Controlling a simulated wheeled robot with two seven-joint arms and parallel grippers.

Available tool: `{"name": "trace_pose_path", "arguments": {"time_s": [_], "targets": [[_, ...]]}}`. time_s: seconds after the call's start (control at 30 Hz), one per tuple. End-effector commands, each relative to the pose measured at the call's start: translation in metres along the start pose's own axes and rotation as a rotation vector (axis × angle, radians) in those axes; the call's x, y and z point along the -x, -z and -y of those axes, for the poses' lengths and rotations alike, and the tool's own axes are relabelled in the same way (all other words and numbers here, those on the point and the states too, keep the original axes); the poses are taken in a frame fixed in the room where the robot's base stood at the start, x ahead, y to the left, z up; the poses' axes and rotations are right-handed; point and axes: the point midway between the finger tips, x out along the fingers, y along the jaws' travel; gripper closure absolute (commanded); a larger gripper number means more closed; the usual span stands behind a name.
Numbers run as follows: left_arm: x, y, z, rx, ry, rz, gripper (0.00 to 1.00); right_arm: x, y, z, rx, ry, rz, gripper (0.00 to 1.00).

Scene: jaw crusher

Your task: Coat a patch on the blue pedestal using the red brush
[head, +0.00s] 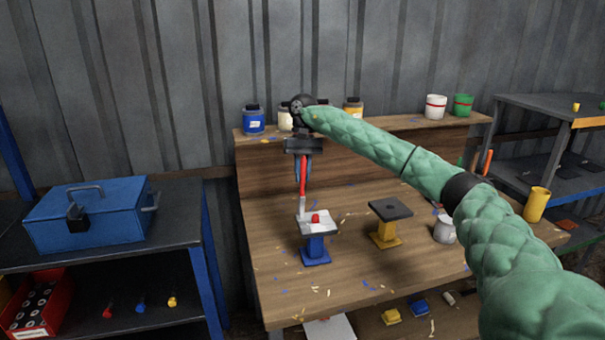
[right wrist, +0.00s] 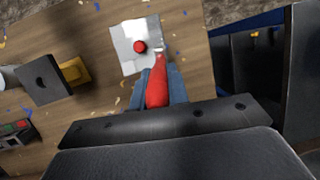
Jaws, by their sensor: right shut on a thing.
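The blue pedestal (head: 315,252) stands on the wooden workbench. It bears a pale grey-white plate (head: 330,226) with a small round red thing on it; this plate also shows in the right wrist view (right wrist: 123,60). My right gripper (head: 303,178) is shut on the red brush (head: 303,188) and holds it pointing down at the back left of the plate. In the right wrist view the brush's red handle (right wrist: 157,88) lies between the fingers, its tip close to the plate's edge. I cannot tell whether the tip touches. My left gripper is out of view.
A yellow pedestal (head: 386,234) with a dark top stands right of the blue one, with a white can (head: 444,230) further right. Several jars line the raised back shelf (head: 390,124). A blue toolbox (head: 90,215) sits on the left bench. Paint flecks litter the bench.

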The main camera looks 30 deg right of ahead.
Motion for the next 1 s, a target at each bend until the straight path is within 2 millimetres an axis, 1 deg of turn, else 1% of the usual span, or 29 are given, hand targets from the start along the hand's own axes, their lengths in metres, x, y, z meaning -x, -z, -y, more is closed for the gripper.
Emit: {"name": "trace_pose_path", "arguments": {"time_s": [0.8,1.0], "targets": [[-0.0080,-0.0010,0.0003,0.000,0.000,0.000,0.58,-0.0095,0.0032,-0.0009,0.000,0.000,0.000,1.00],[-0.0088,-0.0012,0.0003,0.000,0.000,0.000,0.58,-0.0101,0.0007,-0.0010,0.000,0.000,0.000,1.00]]}}
